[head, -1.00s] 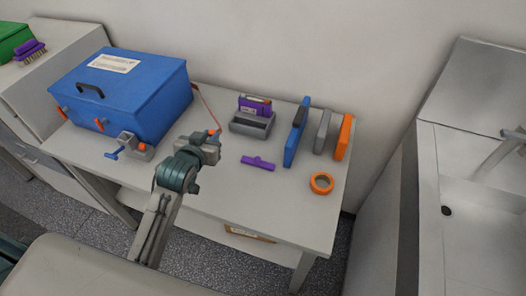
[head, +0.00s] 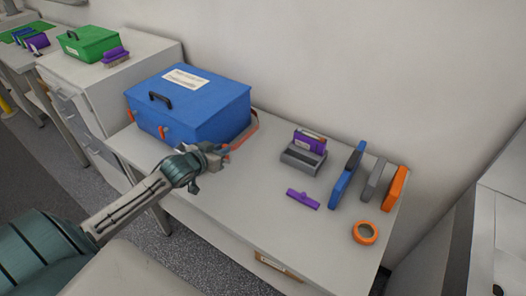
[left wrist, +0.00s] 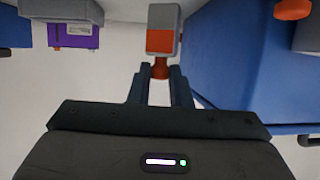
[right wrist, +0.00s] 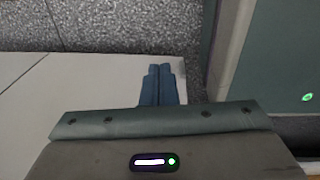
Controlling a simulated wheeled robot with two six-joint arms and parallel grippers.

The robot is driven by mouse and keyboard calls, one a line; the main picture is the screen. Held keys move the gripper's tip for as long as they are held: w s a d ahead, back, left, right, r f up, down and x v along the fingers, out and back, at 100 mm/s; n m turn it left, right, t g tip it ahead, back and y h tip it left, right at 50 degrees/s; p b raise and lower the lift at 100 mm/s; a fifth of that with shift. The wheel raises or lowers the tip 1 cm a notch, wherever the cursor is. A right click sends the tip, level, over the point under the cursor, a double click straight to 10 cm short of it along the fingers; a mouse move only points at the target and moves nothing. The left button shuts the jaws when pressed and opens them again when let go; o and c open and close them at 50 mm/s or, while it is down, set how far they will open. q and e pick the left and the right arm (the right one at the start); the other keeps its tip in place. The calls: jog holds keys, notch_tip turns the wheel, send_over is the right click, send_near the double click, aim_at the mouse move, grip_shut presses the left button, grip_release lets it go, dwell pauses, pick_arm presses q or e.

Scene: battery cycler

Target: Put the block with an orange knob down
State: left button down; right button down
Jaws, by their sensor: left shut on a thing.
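In the left wrist view, the block (left wrist: 162,36) is grey with an orange-red face. Its orange knob (left wrist: 160,71) sits between the two fingertips of my left gripper (left wrist: 160,80), which is shut on it. In the head view, my left gripper (head: 222,153) is at the right front corner of the blue box, over the table (head: 250,196). The block is mostly hidden there, and I cannot tell whether it touches the tabletop. In the right wrist view, my right gripper (right wrist: 161,84) is shut with nothing between its fingers.
The large blue box (head: 195,112) stands just behind my left gripper. A grey holder with a purple piece (head: 303,158), a purple bar (head: 303,199), upright blue, grey and orange plates (head: 394,188) and an orange ring (head: 365,232) are to the right. Bare tabletop lies between.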

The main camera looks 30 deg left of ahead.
pick_arm(q)
jog(key=p+x, duration=0.1)
jog(key=x, duration=0.3)
jog(key=p+x, duration=0.1)
jog(key=x, duration=0.4)
jog(key=r+p+x, duration=0.1)
jog(key=x, duration=0.3)
jog(key=shift+w+d, duration=0.2)
jog(key=shift+w, duration=0.15)
jog(key=shift+f, duration=0.45)
jog(key=shift+f, duration=0.15)
jog(key=c, duration=1.3)
grip_release()
jog(key=shift+c, duration=0.2)
